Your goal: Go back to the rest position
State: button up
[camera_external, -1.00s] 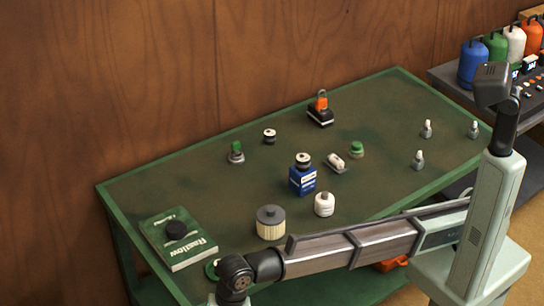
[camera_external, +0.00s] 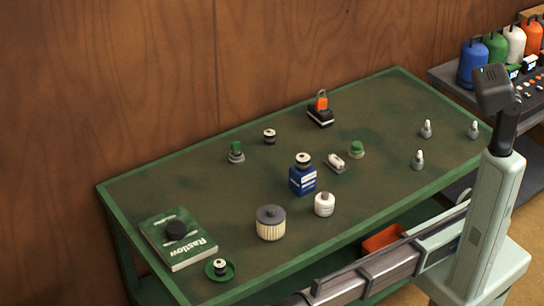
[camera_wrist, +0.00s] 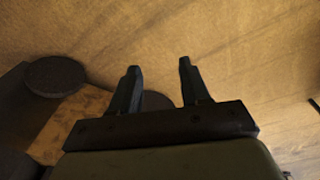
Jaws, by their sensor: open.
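My gripper (camera_wrist: 160,85) shows in the wrist view with its two dark fingers spread apart and nothing between them. Behind the fingers is a plain tan surface, which looks like the floor. In the external view the gripper itself is out of frame. My arm there runs low along the front of the green workbench (camera_external: 330,240) and leaves the picture at the bottom edge. The gripper's exact distance to the bench cannot be told.
On the bench are a green book (camera_external: 180,240) with a black disc on it, a green dish (camera_external: 221,270) with a small part, a filter (camera_external: 270,223), a white jar (camera_external: 324,204) and a blue box (camera_external: 302,180). An orange-red bin (camera_external: 382,240) sits below the front edge.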

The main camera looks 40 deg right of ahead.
jog(key=w+d+f+m+h, duration=0.1)
jog(key=w+d+f, duration=0.2)
jog(key=w+f, duration=0.3)
jog(key=w+d+f, duration=0.4)
jog(key=f, duration=0.4)
jog(key=w+d+f+m+g+h, duration=0.1)
jog(key=w+d+f, duration=0.4)
jog(key=d+f, duration=0.35)
jog(key=w+d+f+m+g, duration=0.1)
jog(key=w+d+f, duration=0.3)
jog(key=d+f, duration=0.4)
jog(key=w+d+f+m+g+h, duration=0.1)
jog(key=w+d+f+m+g, duration=0.1)
jog(key=w+d+f, duration=0.6)
jog(key=s+d+f+m, duration=0.1)
jog(key=d+f+m, duration=0.2)
jog(key=d+m, duration=0.5)
jog(key=s+d+f+m+g+y, duration=0.1)
jog(key=d+f+m, duration=0.3)
jog(key=d, duration=2.2)
jog(key=s+d+f+m+g, duration=0.1)
jog(key=s+d+f+m, duration=0.2)
jog(key=d+m, duration=1.1)
jog(key=d, duration=0.3)
jog(key=shift+d+f+y, duration=0.15)
jog(key=shift+y, duration=0.25)
